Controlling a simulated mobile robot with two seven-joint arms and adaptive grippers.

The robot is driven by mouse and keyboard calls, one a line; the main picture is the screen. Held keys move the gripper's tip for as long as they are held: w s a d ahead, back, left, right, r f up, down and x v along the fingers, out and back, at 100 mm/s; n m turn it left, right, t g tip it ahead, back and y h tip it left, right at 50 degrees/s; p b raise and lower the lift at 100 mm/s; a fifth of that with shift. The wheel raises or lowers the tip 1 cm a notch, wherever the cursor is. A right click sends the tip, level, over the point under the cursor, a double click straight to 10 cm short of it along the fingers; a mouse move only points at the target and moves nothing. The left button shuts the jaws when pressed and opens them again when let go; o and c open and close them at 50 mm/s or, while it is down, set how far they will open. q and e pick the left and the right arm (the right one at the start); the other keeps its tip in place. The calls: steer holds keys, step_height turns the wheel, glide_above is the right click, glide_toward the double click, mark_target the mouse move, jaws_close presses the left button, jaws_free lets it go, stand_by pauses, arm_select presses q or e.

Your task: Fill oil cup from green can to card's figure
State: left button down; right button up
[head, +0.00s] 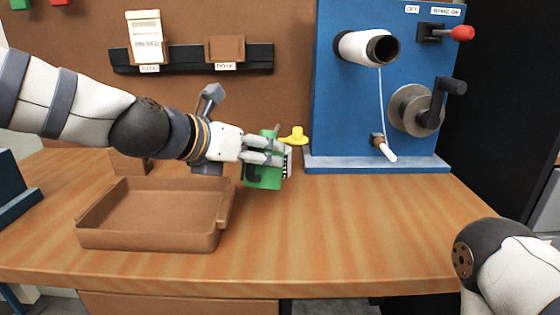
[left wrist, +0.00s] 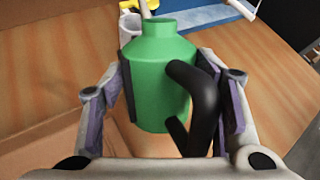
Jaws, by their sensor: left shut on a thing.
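My left gripper (head: 270,150) is shut on the green can (head: 263,176), which looks roughly upright over the table. In the left wrist view the green can (left wrist: 160,75) sits between both fingers, its black handle (left wrist: 205,100) at the right and its thin spout (left wrist: 146,8) at the far end. A pale cup (left wrist: 130,27) stands just beyond the can, partly hidden by it. In the head view only a strip of this cup (head: 288,162), with dark marks, shows at the can's right. A card (head: 146,38) stands in the left wall holder; its writing is too small to read.
An open brown tray (head: 150,240) lies left of the can. A yellow piece (head: 296,136) is just behind the cup. The table's front right is clear.

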arm_select(q)
steer(key=shift+r+p, duration=0.3)
steer(key=shift+r, duration=0.3)
steer(key=shift+r+g+p, duration=0.4)
steer(key=shift+r+p, duration=0.05)
steer(key=shift+r, duration=0.15)
steer(key=shift+w, duration=0.1)
steer(key=shift+w+r+g+y, duration=0.1)
steer(key=shift+r+g+y, duration=0.2)
steer(key=shift+g, duration=0.1)
steer(key=shift+d+r, duration=0.1)
steer(key=shift+r, duration=0.45)
steer(key=shift+w+r+n+g+y, duration=0.25)
steer(key=shift+r+n+g+y, duration=0.05)
steer(key=shift+r+g, duration=0.2)
steer(key=shift+r, duration=0.3)
arm_select(e)
steer(key=w+r+t, duration=0.1)
steer(key=w+r, duration=0.1)
steer(key=shift+w+r, duration=0.25)
steer(key=shift+w, duration=0.05)
arm_select(q)
steer(key=shift+s, duration=0.1)
